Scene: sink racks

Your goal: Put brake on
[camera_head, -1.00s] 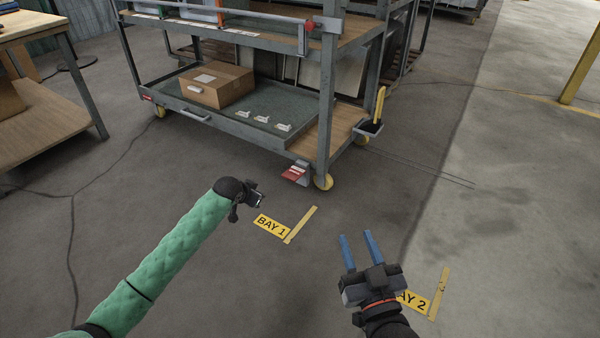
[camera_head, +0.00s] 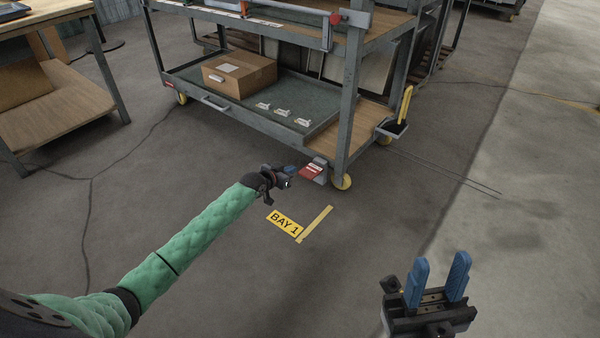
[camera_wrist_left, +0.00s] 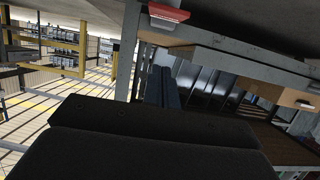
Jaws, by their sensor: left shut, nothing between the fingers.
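The cart's brake is a red pedal (camera_head: 311,170) on a grey bracket low by the front caster (camera_head: 341,181). It also shows in the left wrist view (camera_wrist_left: 168,12), at the top edge. My left gripper (camera_head: 290,170) is shut and empty, just left of the pedal; whether it touches cannot be told. Its blue fingers show in the left wrist view (camera_wrist_left: 163,88), together and apart from the pedal in that picture. My right gripper (camera_head: 438,276) is open and empty over the floor at the lower right, its two blue fingers apart.
The grey cart (camera_head: 240,112) carries a cardboard box (camera_head: 240,76) and small labelled items on its lower shelf. A yellow-handled tool (camera_head: 405,103) stands in a side holder. A BAY 1 floor label (camera_head: 285,223) lies before the pedal. A wooden bench (camera_head: 70,118) stands left. Front floor is clear.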

